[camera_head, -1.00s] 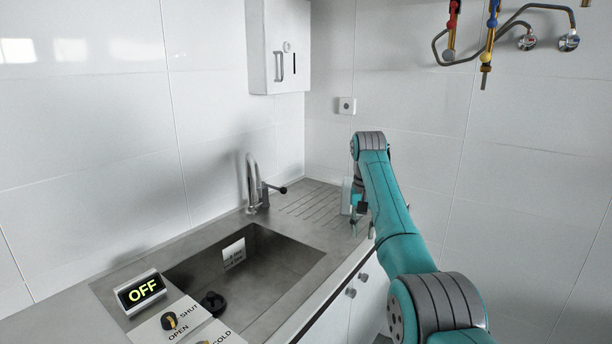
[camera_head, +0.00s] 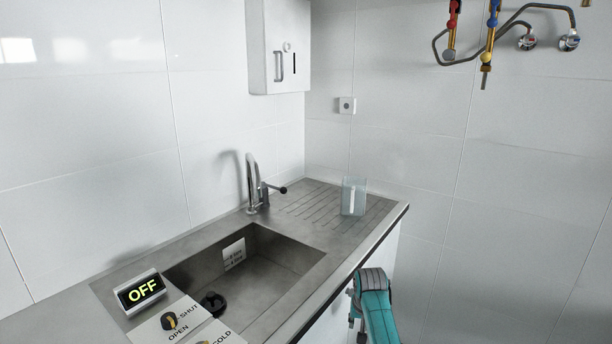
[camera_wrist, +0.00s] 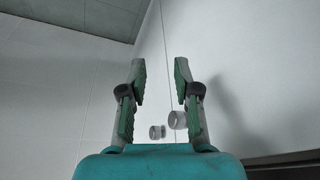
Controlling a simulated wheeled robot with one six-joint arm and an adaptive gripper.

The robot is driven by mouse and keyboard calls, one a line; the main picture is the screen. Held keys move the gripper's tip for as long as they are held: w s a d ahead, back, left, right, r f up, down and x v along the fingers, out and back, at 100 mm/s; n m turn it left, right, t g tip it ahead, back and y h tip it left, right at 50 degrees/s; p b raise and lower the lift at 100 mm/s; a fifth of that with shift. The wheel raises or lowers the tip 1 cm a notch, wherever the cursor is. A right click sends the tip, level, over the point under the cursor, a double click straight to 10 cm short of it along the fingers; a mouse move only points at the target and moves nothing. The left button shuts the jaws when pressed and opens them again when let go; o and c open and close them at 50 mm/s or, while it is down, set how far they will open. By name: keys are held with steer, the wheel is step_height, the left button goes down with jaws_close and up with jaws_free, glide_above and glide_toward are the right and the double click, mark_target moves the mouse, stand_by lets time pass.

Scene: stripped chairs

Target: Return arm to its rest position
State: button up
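My arm (camera_head: 376,305) is teal and grey and now hangs low in front of the counter, at the bottom right of the head view. My gripper (camera_wrist: 160,75) shows in the wrist view with its two fingers apart and nothing between them. It faces white cabinet doors with two round knobs (camera_wrist: 177,120). In the head view the gripper is only partly visible beside the arm at the bottom edge.
A clear container (camera_head: 353,197) stands on the ribbed drainboard (camera_head: 305,205), apart from my arm. The steel counter edge (camera_head: 385,228) is close to my arm. The sink (camera_head: 275,262), tap (camera_head: 254,184) and OFF display (camera_head: 141,291) lie left. Open floor space is not visible.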

steer(key=s+d+f+t, duration=0.1)
steer(key=s+f+t, duration=0.2)
steer(key=s+f, duration=1.3)
steer(key=s+f+n+t, duration=0.1)
steer(key=s+f+t, duration=0.3)
steer(key=s, duration=1.4)
steer(key=s+r+t, duration=0.1)
steer(key=s+r, duration=0.4)
steer(key=s, duration=0.4)
steer(key=s+d+r+t, duration=0.1)
steer(key=s+r, duration=0.5)
steer(key=s, duration=0.3)
steer(key=s+r+t, duration=0.1)
steer(key=s+r, duration=0.4)
steer(key=s, duration=0.4)
steer(key=s+r+n+t, duration=0.1)
steer(key=s+r, duration=0.4)
steer(key=r, duration=0.7)
steer(key=shift+s+d+r, duration=0.25)
steer(key=shift+s+r, duration=0.05)
steer(key=shift+s, duration=0.05)
steer(key=shift+a, duration=0.1)
